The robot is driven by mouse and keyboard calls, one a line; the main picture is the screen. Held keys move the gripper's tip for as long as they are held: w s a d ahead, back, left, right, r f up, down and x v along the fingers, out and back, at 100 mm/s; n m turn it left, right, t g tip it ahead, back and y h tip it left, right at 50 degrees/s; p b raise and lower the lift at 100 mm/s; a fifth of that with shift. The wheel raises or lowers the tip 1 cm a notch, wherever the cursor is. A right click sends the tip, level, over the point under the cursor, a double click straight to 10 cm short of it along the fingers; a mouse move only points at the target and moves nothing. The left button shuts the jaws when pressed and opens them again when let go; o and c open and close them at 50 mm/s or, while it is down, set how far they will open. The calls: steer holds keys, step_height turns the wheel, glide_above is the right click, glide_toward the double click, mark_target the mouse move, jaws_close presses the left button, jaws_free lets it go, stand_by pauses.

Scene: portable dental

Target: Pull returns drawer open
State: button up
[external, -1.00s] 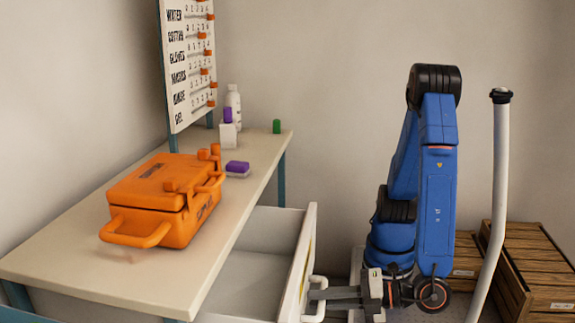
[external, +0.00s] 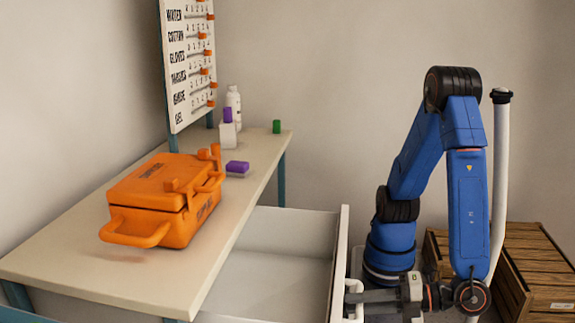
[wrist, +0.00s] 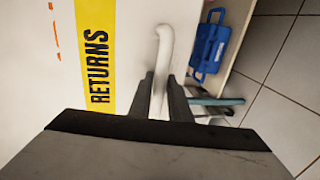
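The returns drawer (external: 280,272) is pulled well out from under the table, and its inside looks empty from here. Its front carries a yellow RETURNS label (wrist: 97,55) in the wrist view. A white bar handle (wrist: 161,65) stands out from the front. My gripper (external: 355,296) is at the handle, and in the wrist view its dark fingers (wrist: 163,95) lie on both sides of the bar, closed on it. The lower end of the handle is hidden behind the gripper.
An orange case (external: 165,200) sits on the table (external: 80,262), with a purple block (external: 237,167) and a white bottle (external: 234,105) behind it. A white post (external: 502,180) and wooden crates (external: 540,265) stand near my arm at right. A blue case (wrist: 210,47) shows beyond the drawer front.

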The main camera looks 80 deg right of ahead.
steer(key=shift+o, duration=1.3)
steer(key=v, duration=0.7)
steer(key=shift+s, duration=0.3)
